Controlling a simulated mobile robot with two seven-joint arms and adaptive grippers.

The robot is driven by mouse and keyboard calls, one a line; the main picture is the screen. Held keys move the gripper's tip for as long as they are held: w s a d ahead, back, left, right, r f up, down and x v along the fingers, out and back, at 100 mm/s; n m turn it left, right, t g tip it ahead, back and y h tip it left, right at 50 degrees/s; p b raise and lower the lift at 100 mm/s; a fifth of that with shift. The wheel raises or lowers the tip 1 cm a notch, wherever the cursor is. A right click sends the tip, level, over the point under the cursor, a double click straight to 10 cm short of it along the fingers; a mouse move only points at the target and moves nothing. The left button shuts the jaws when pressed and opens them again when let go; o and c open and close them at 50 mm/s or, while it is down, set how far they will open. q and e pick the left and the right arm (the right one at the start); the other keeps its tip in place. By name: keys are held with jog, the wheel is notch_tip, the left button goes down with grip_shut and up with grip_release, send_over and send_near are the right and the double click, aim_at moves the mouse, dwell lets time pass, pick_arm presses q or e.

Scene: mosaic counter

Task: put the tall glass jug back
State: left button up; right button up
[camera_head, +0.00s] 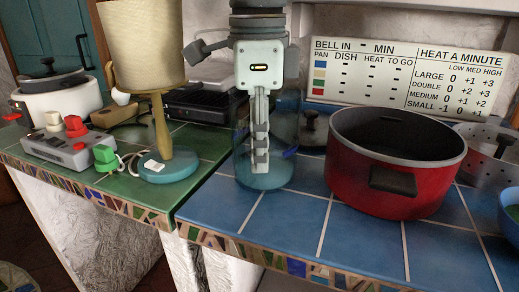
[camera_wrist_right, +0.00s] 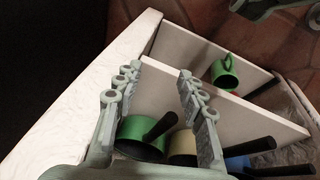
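The tall glass jug (camera_head: 284,172) is clear with a bluish tint. In the head view it is upright at the left end of the blue-tiled counter (camera_head: 320,225), and its base appears to rest there. My left gripper (camera_head: 260,165) points straight down over the jug, its fingers overlapping the glass. I cannot tell whether they are inside the jug, in front of it, or around its wall. The fingers are seen edge-on, so their gap is hidden. My right gripper (camera_wrist_right: 158,72) is open and empty in the right wrist view, above shelves of cookware.
A red pot (camera_head: 395,185) stands close right of the jug, with a colander (camera_head: 490,170) beyond. A lamp (camera_head: 167,172) and switch box (camera_head: 68,148) stand on the green counter. The shelves hold a green pot (camera_wrist_right: 140,132) and green mug (camera_wrist_right: 224,72). The blue counter's front is clear.

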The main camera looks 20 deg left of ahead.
pick_arm(q)
jog(key=shift+o, duration=1.3)
jog(key=shift+r+p, duration=0.25)
jog(key=shift+p, duration=0.05)
notch_tip(320, 180, up, 12)
jog(key=shift+s, duration=0.2)
